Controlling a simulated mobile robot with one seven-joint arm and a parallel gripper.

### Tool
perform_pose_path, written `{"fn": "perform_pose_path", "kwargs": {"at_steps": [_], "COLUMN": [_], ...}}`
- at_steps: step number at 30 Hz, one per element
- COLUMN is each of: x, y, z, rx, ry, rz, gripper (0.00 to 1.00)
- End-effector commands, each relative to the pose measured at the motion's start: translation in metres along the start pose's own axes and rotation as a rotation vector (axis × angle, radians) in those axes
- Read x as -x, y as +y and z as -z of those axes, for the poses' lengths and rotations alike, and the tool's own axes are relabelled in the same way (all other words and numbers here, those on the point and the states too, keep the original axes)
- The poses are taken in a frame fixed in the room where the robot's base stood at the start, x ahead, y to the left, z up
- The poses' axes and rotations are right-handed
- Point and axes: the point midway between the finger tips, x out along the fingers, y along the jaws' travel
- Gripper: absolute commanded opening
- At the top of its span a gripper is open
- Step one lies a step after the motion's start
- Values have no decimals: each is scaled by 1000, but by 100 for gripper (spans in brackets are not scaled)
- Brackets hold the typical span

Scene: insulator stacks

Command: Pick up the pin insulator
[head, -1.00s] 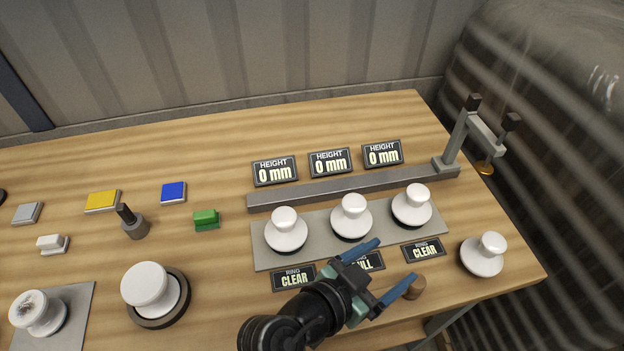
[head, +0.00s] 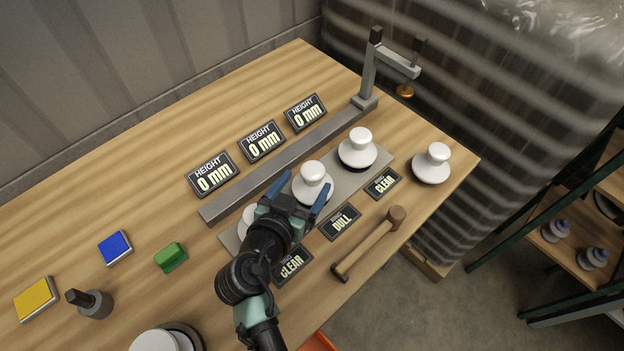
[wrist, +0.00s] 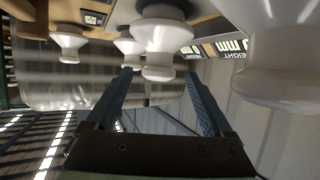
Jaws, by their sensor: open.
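Several alike white insulators are in view; I cannot tell which the task names. Three stand in a row on a grey plate (head: 379,167): the near one (head: 248,217) partly hidden behind my arm, the middle one (head: 313,181) and the far one (head: 358,148). Another (head: 432,163) stands on bare wood at right. My gripper (head: 298,195) is open and empty, its blue fingers beside the middle one. In the wrist view my fingers (wrist: 160,88) point at a white insulator (wrist: 162,37) lying between their lines; contact is not clear.
A wooden mallet (head: 370,243) lies near the front edge. Ring labels (head: 342,222) line the plate's front. A grey rail (head: 290,166) and height signs (head: 262,141) stand behind, with an upright post (head: 369,75) at its end. A green block (head: 170,257) lies left.

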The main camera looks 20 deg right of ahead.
Motion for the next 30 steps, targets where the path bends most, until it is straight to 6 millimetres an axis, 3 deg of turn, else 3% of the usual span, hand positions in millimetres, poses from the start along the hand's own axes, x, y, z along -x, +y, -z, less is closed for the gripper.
{"fn": "perform_pose_path", "kwargs": {"at_steps": [13, 23, 30], "x": [-47, -52, -52], "y": [2, 2, 2], "z": [-6, -7, -7], "rx": [-1, -1, 0], "ry": [1, 0, 0], "rz": [-2, 0, 0], "gripper": [86, 86, 44]}}
